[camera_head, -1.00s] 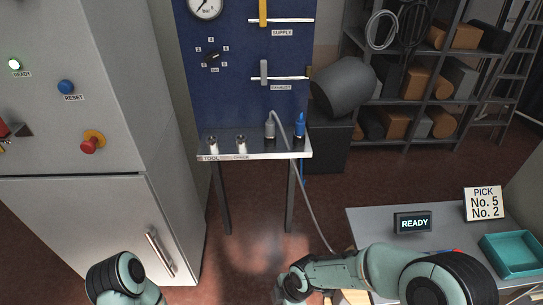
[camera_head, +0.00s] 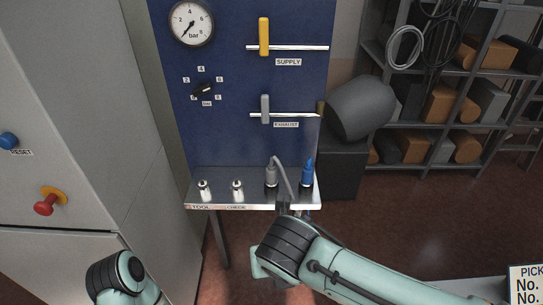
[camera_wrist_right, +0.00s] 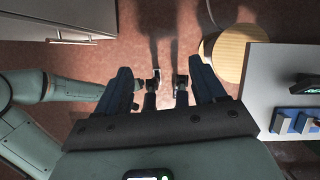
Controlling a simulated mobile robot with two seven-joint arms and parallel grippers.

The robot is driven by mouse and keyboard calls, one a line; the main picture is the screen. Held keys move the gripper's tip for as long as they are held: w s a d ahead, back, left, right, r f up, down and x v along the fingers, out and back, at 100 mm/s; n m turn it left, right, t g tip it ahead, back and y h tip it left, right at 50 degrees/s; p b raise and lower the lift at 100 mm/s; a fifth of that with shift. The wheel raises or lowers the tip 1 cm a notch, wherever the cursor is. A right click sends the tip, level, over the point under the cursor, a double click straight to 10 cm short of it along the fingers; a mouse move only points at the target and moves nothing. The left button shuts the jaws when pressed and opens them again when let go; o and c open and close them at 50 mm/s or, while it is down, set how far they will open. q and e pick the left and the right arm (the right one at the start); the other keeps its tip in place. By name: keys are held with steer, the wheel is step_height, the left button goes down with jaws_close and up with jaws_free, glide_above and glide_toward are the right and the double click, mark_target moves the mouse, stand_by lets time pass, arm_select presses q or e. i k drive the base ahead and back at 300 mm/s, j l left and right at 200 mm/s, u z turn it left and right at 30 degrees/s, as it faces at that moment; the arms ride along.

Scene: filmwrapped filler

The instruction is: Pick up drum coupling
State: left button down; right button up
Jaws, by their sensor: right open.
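Two hose couplings stand on the metal shelf of the blue panel in the head view: a grey one (camera_head: 271,174) with a grey hose arching from its top, and a blue one (camera_head: 307,174) to its right. I cannot tell which is the drum coupling. My right gripper (camera_head: 285,209) is in front of the shelf's front edge, below the grey coupling, partly hidden behind my wrist. In the right wrist view my right gripper (camera_wrist_right: 168,88) is open, with only floor visible between its fingers. My left arm shows, but its gripper does not.
Two small silver fittings (camera_head: 237,188) stand left on the shelf (camera_head: 218,203). Above are a gauge (camera_head: 191,22), a yellow supply lever (camera_head: 264,36) and a grey exhaust lever (camera_head: 265,107). A grey cabinet (camera_head: 60,120) is at left. A dark drum (camera_head: 360,106) and storage rack are at right.

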mark_target(270, 181)
steer(key=i, duration=1.15)
